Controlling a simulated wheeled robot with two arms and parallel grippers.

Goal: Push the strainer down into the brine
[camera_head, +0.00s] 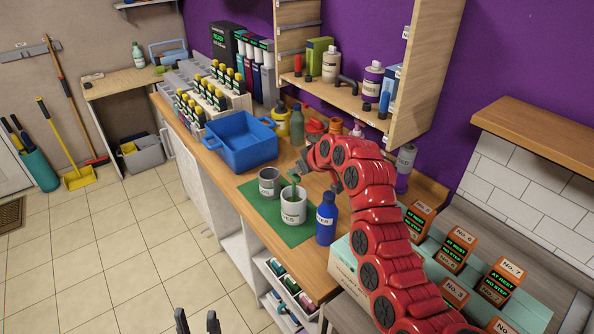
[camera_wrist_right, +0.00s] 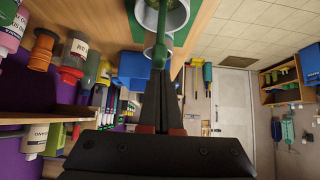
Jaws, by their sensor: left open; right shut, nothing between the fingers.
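A white labelled pot (camera_head: 293,211) stands on a green mat (camera_head: 300,234) on the wooden counter. A green strainer (camera_head: 294,188) stands up out of the pot; its lower part is hidden inside. The strainer (camera_wrist_right: 160,52) also shows in the right wrist view, just ahead of the fingertips. My right gripper (camera_head: 301,172) is shut and empty, close above and behind the strainer; I cannot tell whether they touch. My left gripper (camera_head: 198,322) is open and empty at the bottom edge, low in front of the counter. No brine is visible.
A grey pot (camera_head: 269,185) stands left of the white pot, and a blue bottle (camera_head: 326,220) stands to its right. A blue bin (camera_head: 241,144) is farther back. Orange-labelled boxes (camera_head: 455,248) are at right. The floor in front is clear.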

